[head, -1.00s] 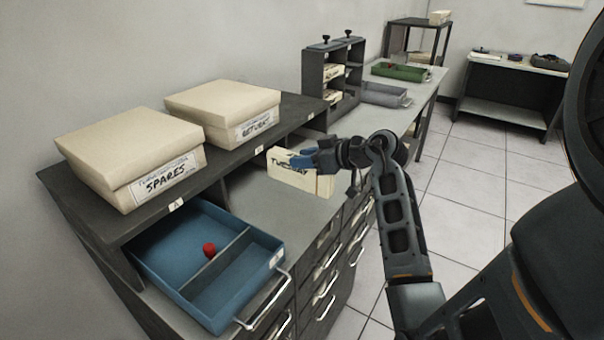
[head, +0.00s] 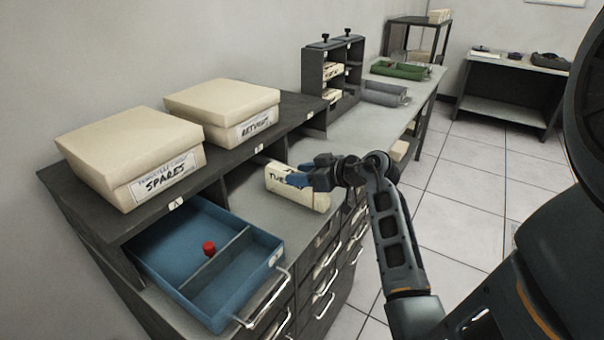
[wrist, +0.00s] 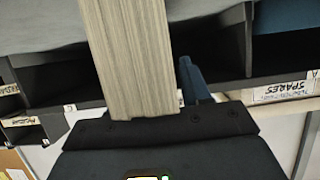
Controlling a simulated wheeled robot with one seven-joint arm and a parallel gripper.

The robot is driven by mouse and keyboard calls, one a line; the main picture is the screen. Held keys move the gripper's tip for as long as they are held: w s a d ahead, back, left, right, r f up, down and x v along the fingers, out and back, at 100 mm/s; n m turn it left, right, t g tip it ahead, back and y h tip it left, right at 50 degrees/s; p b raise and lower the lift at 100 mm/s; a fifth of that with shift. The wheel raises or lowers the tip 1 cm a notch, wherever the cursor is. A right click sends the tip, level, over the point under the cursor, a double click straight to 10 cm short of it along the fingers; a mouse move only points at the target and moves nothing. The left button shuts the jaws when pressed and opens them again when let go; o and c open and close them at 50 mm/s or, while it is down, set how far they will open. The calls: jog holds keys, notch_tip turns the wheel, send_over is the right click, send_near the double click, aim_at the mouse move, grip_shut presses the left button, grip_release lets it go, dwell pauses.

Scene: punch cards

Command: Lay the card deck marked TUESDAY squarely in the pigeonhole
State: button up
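The cream TUESDAY deck (head: 285,199) is held on edge over the grey counter, its marked face partly covered by a blue finger. My gripper (head: 305,180) is shut on it. In the wrist view the deck's striped card edge (wrist: 127,50) fills the middle, with one blue finger (wrist: 192,80) beside it; the other finger is hidden. Open dark bays lie under the long shelf (head: 225,166) behind the deck. A small dark rack (head: 304,82) farther back has compartments, some holding cream decks. I cannot tell which opening is the task's pigeonhole.
A blue tray (head: 180,291) with a red object (head: 209,248) sticks out from bay A, left of the deck. SPARES (head: 125,140) and RETURNS (head: 222,104) boxes stand on the shelf. Green (head: 400,69) and grey (head: 384,94) trays lie farther along. Counter right of the deck is clear.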

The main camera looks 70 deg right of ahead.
jog(key=shift+o, duration=1.2)
jog(key=shift+r, duration=0.15)
